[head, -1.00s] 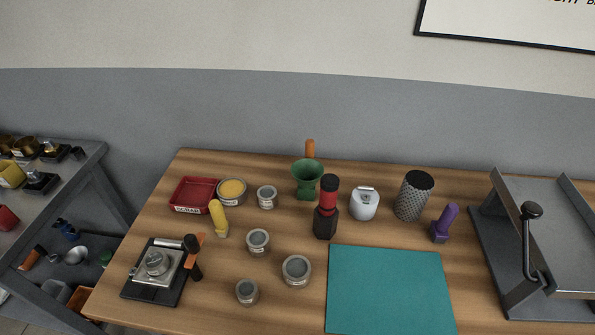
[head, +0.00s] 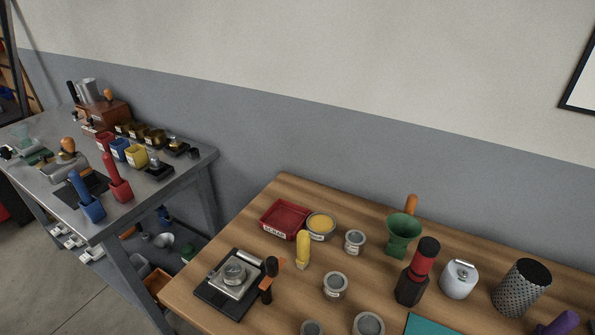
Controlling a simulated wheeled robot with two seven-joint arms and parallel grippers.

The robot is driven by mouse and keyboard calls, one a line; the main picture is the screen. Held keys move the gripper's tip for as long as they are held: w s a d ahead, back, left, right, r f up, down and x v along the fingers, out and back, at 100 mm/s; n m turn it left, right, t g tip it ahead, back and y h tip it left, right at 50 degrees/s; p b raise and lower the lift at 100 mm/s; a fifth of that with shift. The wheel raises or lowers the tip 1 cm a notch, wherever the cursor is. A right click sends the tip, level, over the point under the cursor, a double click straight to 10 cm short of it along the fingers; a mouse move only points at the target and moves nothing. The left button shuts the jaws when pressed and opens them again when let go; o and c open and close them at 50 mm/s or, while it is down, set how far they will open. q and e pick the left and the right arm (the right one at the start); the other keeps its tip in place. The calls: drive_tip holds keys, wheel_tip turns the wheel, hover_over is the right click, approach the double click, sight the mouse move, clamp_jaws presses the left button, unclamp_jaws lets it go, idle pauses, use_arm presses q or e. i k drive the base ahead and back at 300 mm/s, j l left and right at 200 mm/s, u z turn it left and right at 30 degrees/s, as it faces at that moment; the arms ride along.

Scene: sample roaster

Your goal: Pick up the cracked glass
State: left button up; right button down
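I cannot make out a cracked glass in the head view. Several small round grey containers stand on the wooden table, among them one near the middle (head: 335,285) and one farther back (head: 355,241). They are too small to tell whether any is glass or cracked. A pale, greenish object (head: 22,133) at the far left of the grey table is too small to identify. Neither of my grippers is in view.
The wooden table (head: 195,290) holds a red tray (head: 285,220), a green funnel-shaped cup (head: 403,232), a black-and-red grinder (head: 417,272) and a perforated cylinder (head: 521,288). The grey table (head: 95,222) at left holds scoops and small tins. A gap separates the tables.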

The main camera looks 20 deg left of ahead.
sight(233, 271)
drive_tip(key=u, duration=1.3)
